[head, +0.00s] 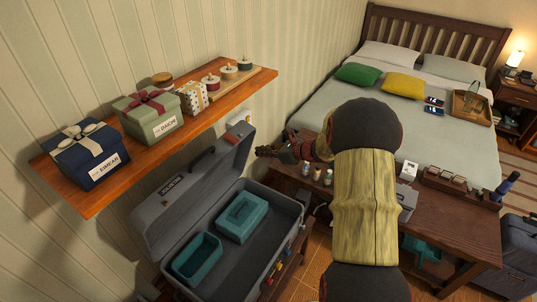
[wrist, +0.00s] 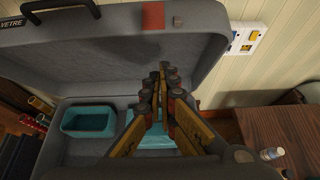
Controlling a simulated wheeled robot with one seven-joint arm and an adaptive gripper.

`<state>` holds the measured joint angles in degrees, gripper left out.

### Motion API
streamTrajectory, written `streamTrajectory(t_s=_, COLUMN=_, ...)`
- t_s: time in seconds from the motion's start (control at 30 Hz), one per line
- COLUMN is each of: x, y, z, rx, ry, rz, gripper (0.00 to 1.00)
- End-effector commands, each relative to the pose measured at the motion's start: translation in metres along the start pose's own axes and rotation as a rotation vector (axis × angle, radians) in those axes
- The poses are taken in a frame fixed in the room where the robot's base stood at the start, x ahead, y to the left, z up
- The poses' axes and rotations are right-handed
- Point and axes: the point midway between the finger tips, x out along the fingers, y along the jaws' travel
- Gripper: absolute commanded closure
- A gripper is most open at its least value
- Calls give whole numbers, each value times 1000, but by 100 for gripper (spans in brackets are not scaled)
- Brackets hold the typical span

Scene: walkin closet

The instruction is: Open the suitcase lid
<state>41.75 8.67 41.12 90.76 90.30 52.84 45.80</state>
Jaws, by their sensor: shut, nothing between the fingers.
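The grey suitcase (head: 262,245) stands below the wall shelf in the head view. Its lid (head: 190,190) is raised and leans back toward the wall, with the inside exposed. Two teal trays lie inside, one at the left (head: 197,258) and one at the right (head: 240,217). In the wrist view the lid (wrist: 110,50) stands up behind my gripper (wrist: 163,75), which is shut and empty. The gripper is in front of the lid's inner face, partly hiding a teal tray. In the head view my gripper (head: 262,151) is near the lid's right end; contact cannot be told.
A wooden shelf (head: 85,200) with gift boxes overhangs the lid. A dark wooden table (head: 440,225) with small items stands to the right. A bed (head: 400,125) lies behind. A wall socket plate (wrist: 245,38) is right of the lid.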

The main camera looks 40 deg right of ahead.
Motion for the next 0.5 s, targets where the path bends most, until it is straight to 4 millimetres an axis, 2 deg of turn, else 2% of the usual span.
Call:
streamTrajectory(t_s=0.03, x=13, y=1, z=-2, rx=0, ry=0, rz=3, gripper=100)
streamTrajectory(t_s=0.17, x=37, y=1, z=-2, rx=-1, ry=0, rz=3, gripper=100)
streamTrajectory(t_s=0.2, x=42, y=0, z=4, rx=-3, ry=-1, rz=1, gripper=100)
streamTrajectory(t_s=0.33, x=53, y=0, z=18, rx=-3, ry=-1, rz=0, gripper=100)
streamTrajectory(t_s=0.5, x=62, y=0, z=26, rx=0, ry=1, rz=0, gripper=100)
